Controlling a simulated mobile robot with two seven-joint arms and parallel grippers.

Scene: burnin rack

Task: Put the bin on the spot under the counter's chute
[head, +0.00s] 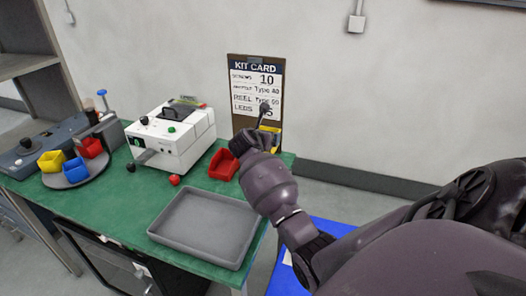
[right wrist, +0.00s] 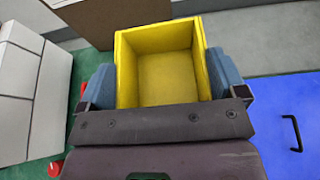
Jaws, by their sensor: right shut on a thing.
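My right gripper (right wrist: 160,88) is shut on a yellow bin, its blue-grey fingers on either side of the bin's walls. The yellow bin (right wrist: 158,78) is upright and looks empty in the right wrist view. In the head view a piece of the yellow bin (head: 275,131) shows beside my right wrist, in front of the kit card; the rest is hidden. The counter (head: 180,146) is a white box machine with a green button on the green table. Its chute and the spot below it cannot be made out clearly. My left gripper is not in view.
A red bin (head: 223,164) stands right of the counter. An empty grey tray (head: 204,259) lies at the table's front. A round stand (head: 65,184) holds yellow, blue and red bins at left. The kit card (head: 256,88) stands at the back. A small red knob (head: 174,180) is before the counter.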

